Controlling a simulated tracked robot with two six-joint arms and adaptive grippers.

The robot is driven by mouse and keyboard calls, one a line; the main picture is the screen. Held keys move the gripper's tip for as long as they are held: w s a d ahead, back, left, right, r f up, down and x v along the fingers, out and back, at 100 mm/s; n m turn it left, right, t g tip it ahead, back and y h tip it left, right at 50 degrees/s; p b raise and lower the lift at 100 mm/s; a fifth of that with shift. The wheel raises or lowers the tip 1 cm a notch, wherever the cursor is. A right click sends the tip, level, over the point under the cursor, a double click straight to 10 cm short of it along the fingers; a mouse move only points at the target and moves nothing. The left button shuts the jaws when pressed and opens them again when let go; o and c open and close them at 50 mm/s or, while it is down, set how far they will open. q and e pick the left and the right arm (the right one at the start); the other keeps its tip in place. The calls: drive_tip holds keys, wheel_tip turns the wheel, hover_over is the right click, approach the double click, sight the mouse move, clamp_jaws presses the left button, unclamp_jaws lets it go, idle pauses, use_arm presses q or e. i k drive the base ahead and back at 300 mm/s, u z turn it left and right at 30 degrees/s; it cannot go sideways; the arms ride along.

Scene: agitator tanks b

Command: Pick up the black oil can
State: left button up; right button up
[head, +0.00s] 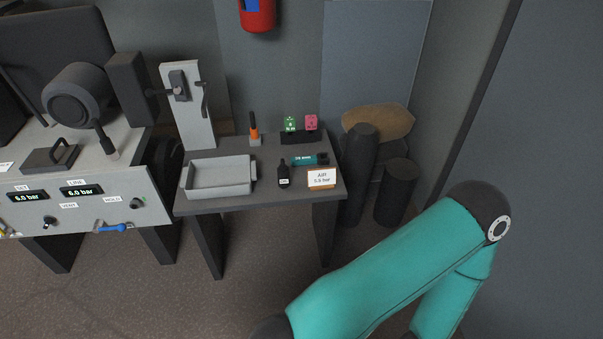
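The black oil can (283,175) looks like a small dark bottle with a narrow top and a pale label. It stands upright on the small grey table (225,202), near its front edge. It is between the grey tray and the white sign. Neither gripper is in view, so neither is seen near the can. Only links of my own teal arm show at the lower right.
Around the can are a grey open tray (217,177), a teal cylinder (308,160) behind, and a sign (321,178) reading AIR. An orange-handled tool (254,130) stands farther back. A gauge bench (85,195) is left; dark cylinders (397,193) stand right.

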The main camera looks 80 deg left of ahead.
sight(283, 171)
drive_tip(key=z, duration=1.7)
drive_tip(key=i, duration=0.1)
drive_tip(key=u, duration=2.95)
drive_tip(key=i, duration=0.25)
drive_tip(key=u, duration=2.2)
drive_tip(key=k, duration=0.6)
drive_tip(key=u, duration=0.4)
drive_tip(key=i, duration=1.65)
drive_tip(key=z, duration=0.35)
